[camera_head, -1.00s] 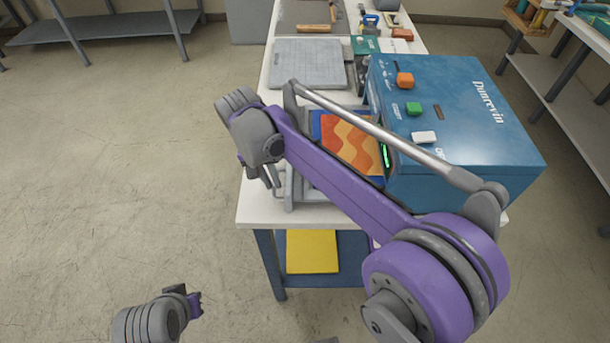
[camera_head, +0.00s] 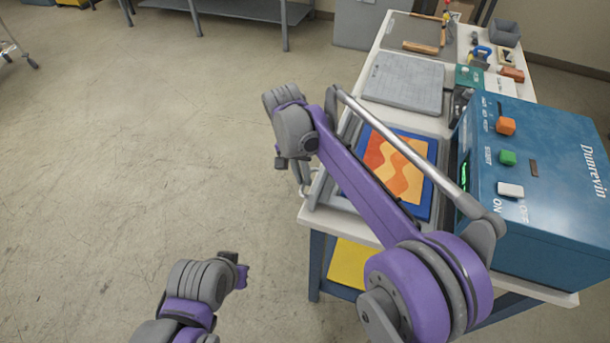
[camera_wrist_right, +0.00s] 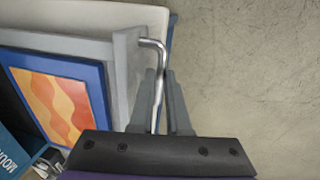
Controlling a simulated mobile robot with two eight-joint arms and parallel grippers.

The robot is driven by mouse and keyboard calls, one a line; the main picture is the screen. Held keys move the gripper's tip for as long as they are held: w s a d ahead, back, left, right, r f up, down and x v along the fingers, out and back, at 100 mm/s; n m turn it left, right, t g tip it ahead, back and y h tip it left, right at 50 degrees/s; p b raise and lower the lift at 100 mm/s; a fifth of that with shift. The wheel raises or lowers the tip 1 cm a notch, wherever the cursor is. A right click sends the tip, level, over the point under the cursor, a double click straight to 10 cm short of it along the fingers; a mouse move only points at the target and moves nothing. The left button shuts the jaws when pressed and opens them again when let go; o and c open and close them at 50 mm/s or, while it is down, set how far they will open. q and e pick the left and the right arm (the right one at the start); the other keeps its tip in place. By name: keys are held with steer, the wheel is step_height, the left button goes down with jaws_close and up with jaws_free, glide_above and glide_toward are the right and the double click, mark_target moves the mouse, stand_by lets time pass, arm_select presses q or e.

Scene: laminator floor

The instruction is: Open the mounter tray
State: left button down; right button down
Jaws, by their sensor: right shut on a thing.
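The mounter tray (camera_head: 330,190) is a grey frame sticking out from the left side of the blue mounter (camera_head: 540,185). On it lies an orange wavy picture on a blue board (camera_head: 428,207). My right gripper (camera_head: 303,180) is at the tray's outer left edge, largely hidden behind its own wrist in the head view. In the right wrist view its two fingers (camera_wrist_right: 160,105) are shut on the bent metal tray handle (camera_wrist_right: 152,43). My left gripper (camera_head: 242,268) hangs low over the floor, away from the table; its finger gap is not clear.
A yellow sheet (camera_head: 347,263) lies on the shelf below. The floor left of the table is clear.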

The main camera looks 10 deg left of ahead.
steer(key=c, duration=1.2)
jaws_free()
steer(key=shift+o, duration=0.2)
step_height(320, 180, up, 11)
steer(key=a+p, duration=0.1)
steer(key=shift+w+a+f, duration=0.15)
steer(key=shift+w+a, duration=0.05)
steer(key=shift+a, duration=0.2)
steer(key=shift+d, duration=0.1)
steer(key=s+d+n+t+y, duration=0.1)
steer(key=s+d, duration=0.2)
steer(key=d, duration=0.4)
steer(key=s+d+t+y, duration=0.1)
steer(key=s+d, duration=0.3)
steer(key=d, duration=0.4)
steer(key=s+d+f+t+p, duration=0.1)
steer(key=s+d+f+t, duration=0.1)
steer(key=s+d+f, duration=0.3)
steer(key=s+d+f+n+t, duration=0.1)
steer(key=s+d+f, duration=0.5)
steer(key=s, duration=0.5)
steer(key=shift+s+f+n+t+p, duration=0.15)
steer(key=shift+s+n+t+p, duration=0.15)
steer(key=shift+t+p, duration=0.1)
